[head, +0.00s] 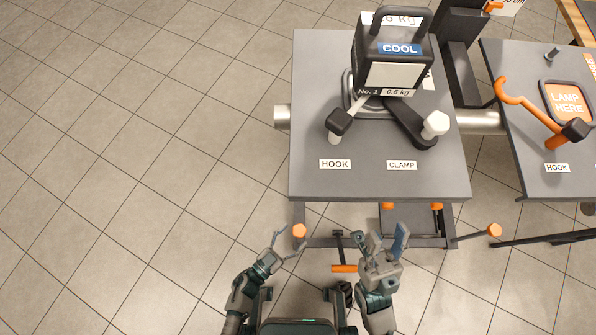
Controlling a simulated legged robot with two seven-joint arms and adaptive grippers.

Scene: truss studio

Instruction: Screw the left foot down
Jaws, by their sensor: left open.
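An orange knob (299,230) shows at the front left corner of the grey table's frame, low down; I take it for the left foot's knob. My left gripper (293,238) is open with its fingers spread, just below and left of this knob in the head view. Whether a finger touches the knob I cannot tell. The foot's pad on the floor is not clearly visible. My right gripper (380,237) is open and looks empty, in front of the table's lower frame.
The grey table (380,185) carries a black lamp (391,75) labelled COOL, with HOOK and CLAMP labels. Another orange knob (494,230) is at the right. An orange handle (344,268) lies between my grippers. A second table (535,180) stands right. The tiled floor at left is clear.

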